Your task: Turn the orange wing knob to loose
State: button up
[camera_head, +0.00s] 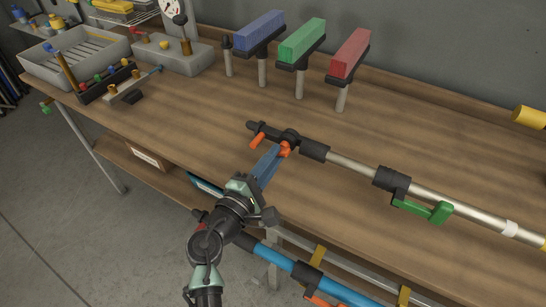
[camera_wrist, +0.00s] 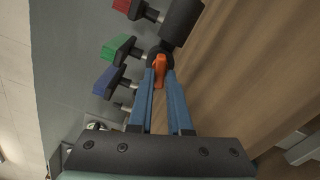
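The orange wing knob (camera_head: 285,153) sits on the dark clamp (camera_head: 289,136) near the left end of a pole lying on the bench. My gripper (camera_head: 280,152) reaches up to it from the front, its blue fingertips at the knob. In the wrist view the orange knob (camera_wrist: 159,70) stands between the two fingertips (camera_wrist: 160,78), with little or no gap on either side. The fingers look shut on it. The fingers partly cover the knob in the head view. A separate orange lever (camera_head: 258,140) shows left of the clamp.
The pole (camera_head: 350,164) runs right, with a dark collar and green lever (camera_head: 425,209). Blue (camera_head: 259,33), green (camera_head: 302,41) and red (camera_head: 349,54) blocks stand on posts behind. A grey tray (camera_head: 75,58) is at left. A blue pole (camera_head: 330,284) lies below the front edge.

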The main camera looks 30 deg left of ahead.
jog(key=o, duration=0.4)
jog(key=shift+c, duration=0.2)
jog(key=s+b, duration=0.1)
jog(key=s, duration=1.2)
jog(key=w+d+r+m+t+h+p, duration=0.15)
jog(key=w+d+r+m, duration=0.25)
jog(key=r, duration=0.5)
jog(key=w+d+r+m+p, duration=0.3)
jog(key=w+d+r+m, duration=0.15)
jog(key=r, duration=0.55)
jog(key=w+d+r+m+t+p, duration=0.1)
jog(key=w+d+r+m+p, duration=0.15)
jog(key=r+m, duration=0.45)
jog(key=s+d+r+m+t+p, duration=0.1)
jog(key=s+d+r+m+t, duration=0.1)
jog(key=r, duration=0.9)
jog(key=s+d+r+m+t+y+p, duration=0.1)
jog(key=s+d+r, duration=0.3)
jog(key=r, duration=0.7)
jog(key=s+d+r+m+t+p, duration=0.2)
jog(key=s+d+r+m+t, duration=0.1)
jog(key=r, duration=0.8)
jog(key=shift+s+d+r+t, duration=0.3)
jog(key=shift+d+r+t, duration=0.15)
jog(key=shift+d, duration=0.45)
